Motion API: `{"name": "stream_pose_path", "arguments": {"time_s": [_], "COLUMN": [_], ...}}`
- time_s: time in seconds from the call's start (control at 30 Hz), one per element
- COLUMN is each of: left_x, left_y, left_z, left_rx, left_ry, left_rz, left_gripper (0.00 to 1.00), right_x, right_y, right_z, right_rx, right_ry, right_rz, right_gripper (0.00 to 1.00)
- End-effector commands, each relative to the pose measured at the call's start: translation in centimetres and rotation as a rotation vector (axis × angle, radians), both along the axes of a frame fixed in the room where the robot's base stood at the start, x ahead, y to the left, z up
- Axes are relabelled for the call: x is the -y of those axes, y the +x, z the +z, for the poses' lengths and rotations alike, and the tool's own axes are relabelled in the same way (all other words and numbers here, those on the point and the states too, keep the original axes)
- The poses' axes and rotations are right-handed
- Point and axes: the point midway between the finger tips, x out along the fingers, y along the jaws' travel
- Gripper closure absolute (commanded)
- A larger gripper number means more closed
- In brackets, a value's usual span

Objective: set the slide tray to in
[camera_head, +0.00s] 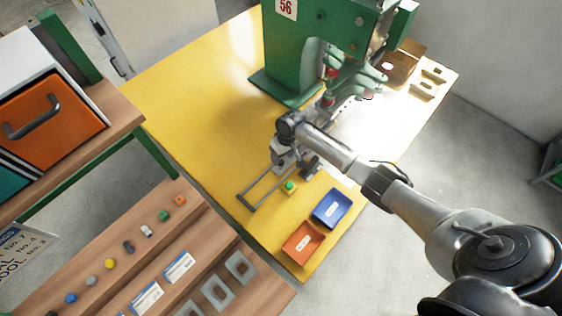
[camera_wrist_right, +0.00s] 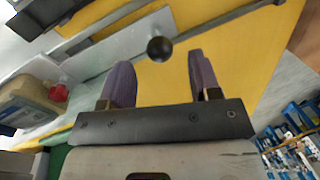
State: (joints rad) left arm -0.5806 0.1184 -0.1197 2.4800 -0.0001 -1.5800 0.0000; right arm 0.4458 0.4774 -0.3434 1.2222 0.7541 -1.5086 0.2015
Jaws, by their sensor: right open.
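Most of the tray itself is hidden by my right arm and gripper in the head view. In the right wrist view, a pale grey plate (camera_wrist_right: 125,45) and grey rails lie ahead. A round black knob (camera_wrist_right: 160,49) shows between the two purple fingers of my right gripper (camera_wrist_right: 157,65), with gaps on both sides. My right gripper (camera_head: 298,168) is open over the rail area. My left gripper is not in view.
The green press (camera_head: 310,45) stands behind. A green button (camera_head: 290,186), a blue bin (camera_head: 332,208) and an orange bin (camera_head: 302,243) sit close by on the table. A wooden stepped rack (camera_head: 110,285) with knobs is at lower left. Yellow table left of the press is clear.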

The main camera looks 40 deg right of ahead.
Motion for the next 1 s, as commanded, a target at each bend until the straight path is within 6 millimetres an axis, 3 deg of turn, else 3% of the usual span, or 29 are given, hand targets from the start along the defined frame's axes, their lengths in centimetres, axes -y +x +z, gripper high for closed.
{"name": "stream_pose_path", "arguments": {"time_s": [0.1,0.3,0.7,1.0], "left_x": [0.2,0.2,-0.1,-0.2], "left_y": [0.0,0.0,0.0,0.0], "left_z": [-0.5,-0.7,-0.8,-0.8], "left_rx": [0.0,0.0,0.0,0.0], "left_ry": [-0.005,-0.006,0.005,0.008], "left_rz": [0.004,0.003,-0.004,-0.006], "left_gripper": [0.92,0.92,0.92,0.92], "right_x": [-0.3,-0.6,-0.7,-0.7], "right_y": [0.0,0.1,0.1,0.1], "right_z": [-1.7,-3.1,-3.5,-3.4], "right_rx": [-0.001,0.0,0.001,0.001], "right_ry": [0.0,0.001,0.0,0.0], "right_rz": [-0.001,0.001,0.001,0.001], "right_gripper": [0.43,0.43,0.43,0.7]}}
